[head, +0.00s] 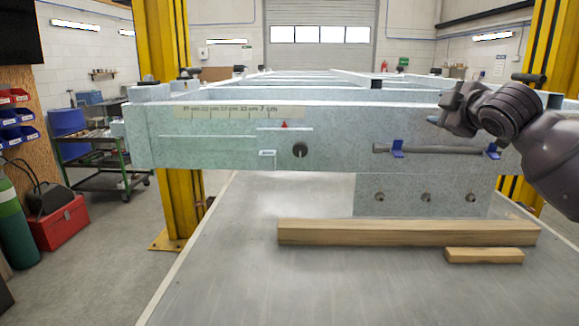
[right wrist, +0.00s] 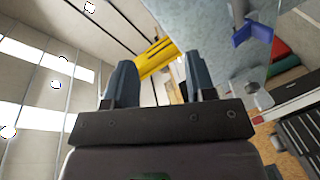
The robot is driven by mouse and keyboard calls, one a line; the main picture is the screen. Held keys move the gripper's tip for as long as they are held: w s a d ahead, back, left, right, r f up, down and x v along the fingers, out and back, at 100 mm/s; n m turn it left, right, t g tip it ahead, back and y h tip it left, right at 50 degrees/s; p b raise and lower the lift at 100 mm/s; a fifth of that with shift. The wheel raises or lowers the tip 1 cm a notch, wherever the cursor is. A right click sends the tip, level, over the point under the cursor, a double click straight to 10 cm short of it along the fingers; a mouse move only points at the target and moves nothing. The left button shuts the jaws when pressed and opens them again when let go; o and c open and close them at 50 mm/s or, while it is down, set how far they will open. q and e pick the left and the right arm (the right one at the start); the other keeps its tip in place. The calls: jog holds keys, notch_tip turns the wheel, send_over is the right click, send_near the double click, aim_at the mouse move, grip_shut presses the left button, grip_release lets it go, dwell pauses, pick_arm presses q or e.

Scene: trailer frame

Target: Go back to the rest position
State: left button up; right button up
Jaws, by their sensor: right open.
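My right gripper (head: 445,110) is raised at the right of the head view, in front of the trailer frame (head: 225,140). In the right wrist view its two fingers (right wrist: 155,85) stand apart with nothing between them. A grey bar (head: 435,150) lies along the frame's front beam in blue holders (head: 397,149), below and left of my right arm. One blue holder also shows close by in the right wrist view (right wrist: 252,32). My left gripper is not in view.
A long wooden beam (head: 400,233) and a short wooden block (head: 484,256) lie on the grey surface (head: 250,285) below the frame. Yellow posts (head: 183,205) stand at both sides. A green cart (head: 105,160) and red toolbox (head: 60,222) are at left.

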jog(key=s+a+f+m+y, duration=0.1)
jog(key=s+a+f+m, duration=0.15)
jog(key=f, duration=0.85)
jog(key=s+a+f+m+y, duration=0.15)
jog(key=s+f, duration=0.25)
jog(key=f, duration=0.7)
jog(key=s+a+f+m, duration=0.2)
jog(key=s+f, duration=0.1)
jog(key=f, duration=0.7)
jog(key=s+d+f+m+g+h, duration=0.1)
jog(key=s+f+m+g+h, duration=0.3)
jog(key=s+f, duration=2.4)
jog(key=m+b, duration=0.1)
jog(key=m, duration=0.2)
jog(key=shift+s+g, duration=0.4)
jog(key=shift+w+d+h, duration=0.1)
jog(key=shift+h, duration=0.15)
